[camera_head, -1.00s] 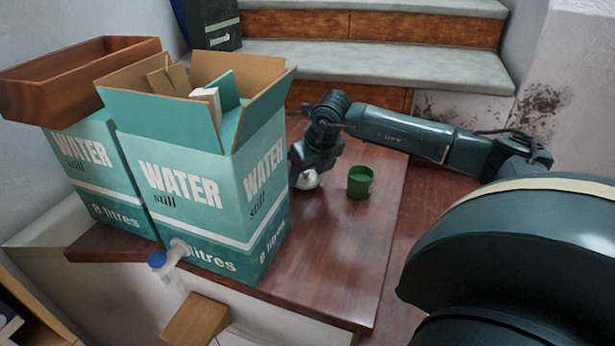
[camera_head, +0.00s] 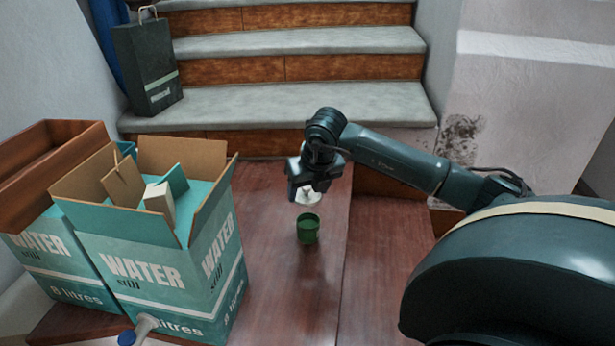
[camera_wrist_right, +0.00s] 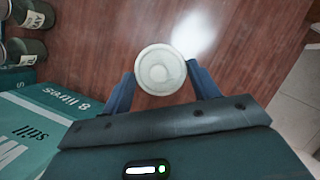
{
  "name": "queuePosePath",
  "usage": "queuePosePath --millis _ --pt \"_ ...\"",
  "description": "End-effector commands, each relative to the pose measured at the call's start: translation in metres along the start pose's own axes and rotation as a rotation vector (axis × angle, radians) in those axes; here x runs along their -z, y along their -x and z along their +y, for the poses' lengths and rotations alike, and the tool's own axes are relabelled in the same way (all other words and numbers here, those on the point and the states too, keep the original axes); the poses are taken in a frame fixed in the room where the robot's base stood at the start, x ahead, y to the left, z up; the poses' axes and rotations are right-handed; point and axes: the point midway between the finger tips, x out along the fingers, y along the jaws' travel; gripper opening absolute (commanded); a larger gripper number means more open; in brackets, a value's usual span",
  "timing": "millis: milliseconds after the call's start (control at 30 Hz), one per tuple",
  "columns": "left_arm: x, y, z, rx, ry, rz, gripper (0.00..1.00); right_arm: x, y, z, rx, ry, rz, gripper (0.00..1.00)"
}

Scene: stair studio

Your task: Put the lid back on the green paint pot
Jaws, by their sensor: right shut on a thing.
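The green paint pot (camera_head: 308,229) stands upright and open on the dark red wooden table. The lid is apart from the pot in the head view. The pot does not show in the right wrist view. My left gripper is not in view.
An open teal water carton (camera_head: 165,275) stands left of the pot, with another carton (camera_head: 50,262) and a wooden box (camera_head: 45,160) beyond it. Jars (camera_wrist_right: 28,45) show in the wrist view. Stone steps (camera_head: 290,105) rise behind. Table around the pot is clear.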

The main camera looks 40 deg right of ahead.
Motion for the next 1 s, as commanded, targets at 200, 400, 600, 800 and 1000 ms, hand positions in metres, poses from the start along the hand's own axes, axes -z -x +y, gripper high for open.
queuePosePath --millis 200,400,600,800,1000 --pt "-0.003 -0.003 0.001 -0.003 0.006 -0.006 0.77 0.003 -0.006 0.000 0.002 -0.010 -0.001 0.39" --pt "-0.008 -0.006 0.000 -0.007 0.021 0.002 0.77 0.009 -0.020 0.000 0.003 -0.009 0.000 0.39" --pt "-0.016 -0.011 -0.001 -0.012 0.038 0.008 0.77 0.017 -0.038 0.000 0.003 -0.010 0.000 0.39" --pt "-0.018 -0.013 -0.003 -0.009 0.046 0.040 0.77 0.023 -0.055 0.000 0.003 -0.009 -0.001 0.39" --pt "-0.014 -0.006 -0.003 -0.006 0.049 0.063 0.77 0.025 -0.060 0.000 0.003 -0.009 -0.001 0.39"
